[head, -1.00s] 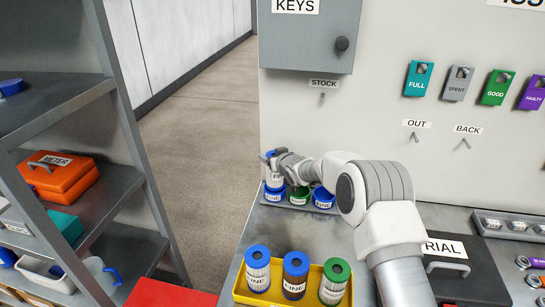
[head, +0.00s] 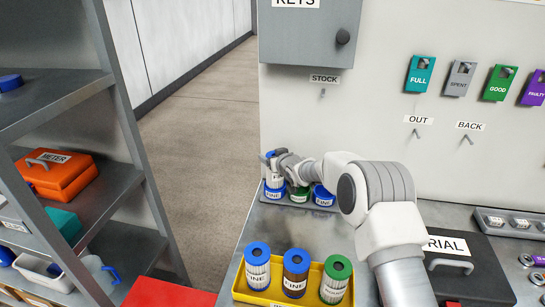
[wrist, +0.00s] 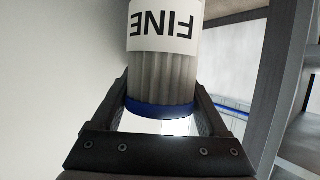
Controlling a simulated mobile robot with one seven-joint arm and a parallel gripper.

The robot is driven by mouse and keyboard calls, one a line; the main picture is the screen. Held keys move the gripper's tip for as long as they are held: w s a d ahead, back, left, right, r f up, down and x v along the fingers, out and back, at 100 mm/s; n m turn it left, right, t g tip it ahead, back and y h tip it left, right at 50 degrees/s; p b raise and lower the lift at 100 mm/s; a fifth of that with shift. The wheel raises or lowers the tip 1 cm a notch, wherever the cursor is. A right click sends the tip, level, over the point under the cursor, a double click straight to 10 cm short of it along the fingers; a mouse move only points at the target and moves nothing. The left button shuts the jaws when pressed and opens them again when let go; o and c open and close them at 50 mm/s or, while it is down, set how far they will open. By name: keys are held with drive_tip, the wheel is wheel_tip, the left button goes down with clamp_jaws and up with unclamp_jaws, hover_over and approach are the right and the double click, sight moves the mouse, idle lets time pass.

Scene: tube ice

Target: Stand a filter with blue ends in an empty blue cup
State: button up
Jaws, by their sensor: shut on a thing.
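A filter with blue ends and a FINE label (head: 275,182) is upright at the left blue cup (head: 274,194) on the back tray. Its lower end is at the cup; I cannot tell whether it rests on the cup's bottom. My gripper (head: 270,157) is shut on its upper end. In the wrist view the filter (wrist: 163,68) stands between the fingers (wrist: 160,108), with its blue end nearest the palm. A green cup (head: 299,194) and a right blue cup (head: 324,197) stand beside it. The right blue cup shows no filter rising out of it.
A yellow tray (head: 317,299) in front holds two blue-ended filters (head: 257,265) (head: 295,272) and a green-ended one (head: 337,280). A black case (head: 470,268) lies right of my arm. Shelves (head: 110,160) stand at the left.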

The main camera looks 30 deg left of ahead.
drive_tip(key=shift+f+b, duration=1.15)
drive_tip(key=shift+b, duration=0.05)
drive_tip(key=o, duration=1.3)
drive_tip(key=b+v, duration=0.2)
drive_tip(key=v, duration=1.5)
drive_tip(key=s+d+r+m+h, duration=0.2)
drive_tip(key=d+r+h, duration=0.15)
drive_tip(key=d, duration=0.55)
drive_tip(key=s+d+r+m+h, duration=0.15)
drive_tip(key=d+r, duration=0.35)
drive_tip(key=d, duration=0.5)
drive_tip(key=s+d+r+m+h, duration=0.2)
drive_tip(key=d+r+h, duration=0.15)
drive_tip(key=d, duration=0.55)
drive_tip(key=s+d+m+g, duration=0.1)
drive_tip(key=s+d, duration=0.4)
drive_tip(key=s, duration=0.3)
drive_tip(key=s+d+m+g+h, duration=0.1)
drive_tip(key=s+d, duration=0.3)
drive_tip(key=s, duration=0.4)
drive_tip(key=s+d+m+g+h, duration=0.1)
drive_tip(key=s+d+m, duration=0.1)
drive_tip(key=s+d, duration=0.3)
drive_tip(key=shift+s+d+r+m+p, duration=0.1)
drive_tip(key=shift+s+d+m+p, duration=0.05)
drive_tip(key=shift+s, duration=0.6)
drive_tip(key=shift+s+d+r+m+p, duration=0.1)
drive_tip(key=shift+s+d+r+p, duration=0.1)
drive_tip(key=shift+s, duration=0.55)
